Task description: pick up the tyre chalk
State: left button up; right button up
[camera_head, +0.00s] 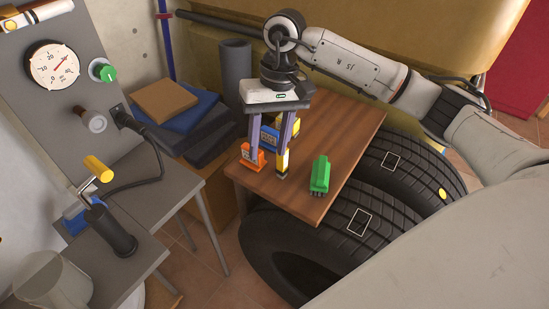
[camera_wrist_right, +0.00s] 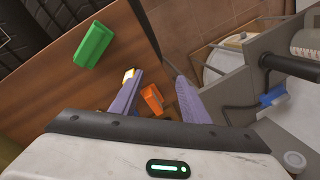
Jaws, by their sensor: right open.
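My right gripper (camera_head: 269,148) is open and points down over a small wooden table (camera_head: 335,118). A slim yellow piece with a dark band (camera_head: 282,163), perhaps the tyre chalk, stands just below one fingertip. In the right wrist view its pale yellow end (camera_wrist_right: 129,75) shows beside the left finger. An orange block (camera_head: 252,158) lies by the other fingertip; the wrist view shows the orange block (camera_wrist_right: 152,100) between the fingers. I cannot tell whether either finger touches anything. A blue piece (camera_head: 268,137) shows behind the fingers, partly hidden. My left gripper is not in view.
A green block (camera_head: 320,174) lies on the table to the right. Black tyres (camera_head: 375,222) lie beside and below the table. Dark and blue cases (camera_head: 190,120) are stacked at left, near a grey cylinder (camera_head: 235,75). A grey bench (camera_head: 165,195) with a gauge panel stands further left.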

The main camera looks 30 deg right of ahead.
jog(key=r+h, duration=0.2)
send_over(282, 163)
jog(key=shift+w+d+f+n, duration=0.2)
jog(key=shift+w+d+n, duration=0.1)
jog(key=shift+w+d, duration=0.1)
notch_tip(282, 163, down, 4)
jog(key=shift+d+r, duration=0.15)
jog(key=shift+r, duration=0.1)
jog(key=shift+w+f+p, duration=0.1)
jog(key=shift+f+p, duration=0.5)
jog(key=shift+f, duration=2.5)
grip_shut()
